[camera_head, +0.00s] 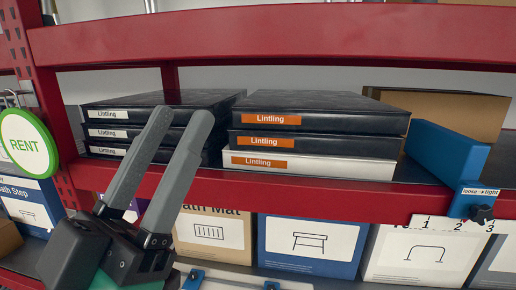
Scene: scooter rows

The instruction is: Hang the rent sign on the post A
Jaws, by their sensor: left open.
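The round green-rimmed rent sign (28,144) is at the far left, its white face reading RENT. It sits in front of the left edge of a red perforated upright post (47,100), below a small metal hook or wire (14,98). I cannot tell what the sign hangs from. No letter A shows on the post. My left gripper (178,118) is open, with nothing seen between its two grey fingers. It points up in front of the shelf, right of the sign and apart from it. My right gripper is out of view.
Two stacks of Lintling boxes, left (160,100) and right (330,108), stand on the red-edged shelf (310,194). A blue bracket (445,152) with a loose-tight knob is at the right. Large boxes (310,245) fill the level below.

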